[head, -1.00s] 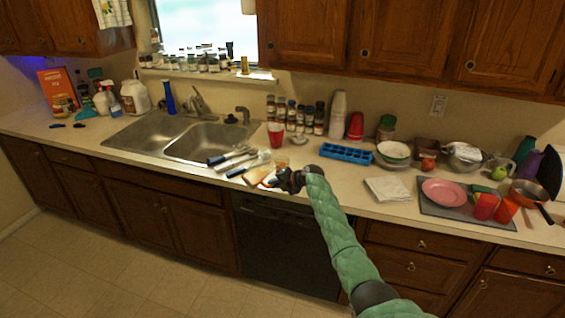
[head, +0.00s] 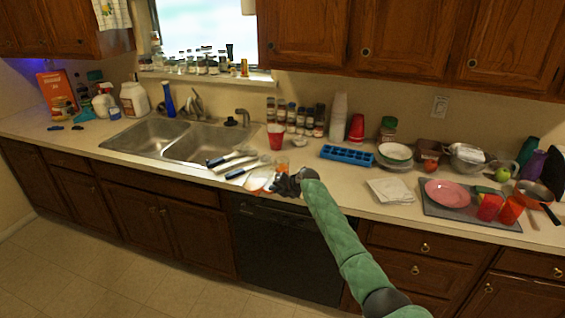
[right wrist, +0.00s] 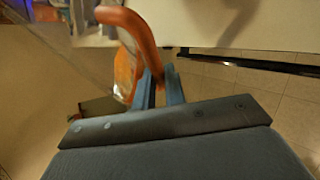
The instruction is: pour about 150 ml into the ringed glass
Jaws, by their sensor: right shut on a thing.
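My right gripper (head: 275,184) is at the counter's front edge, right of the sink. In the right wrist view its fingers (right wrist: 160,92) are shut on a curved orange handle (right wrist: 143,38). The handle seems to belong to a pale, see-through jug (head: 259,182), which shows in the head view just left of the gripper; its tilt and contents are unclear. A small orange-tinted glass (head: 282,163) stands just behind the gripper, apparently the ringed glass; its ring and fill level are too small to tell. My left gripper is out of view.
Dark-handled utensils (head: 248,171) lie left of the jug. A red cup (head: 275,137) and spice jars (head: 303,121) stand behind the glass. A blue ice tray (head: 347,155) and a white napkin (head: 391,191) lie to the right. Some bare counter separates the glass and napkin.

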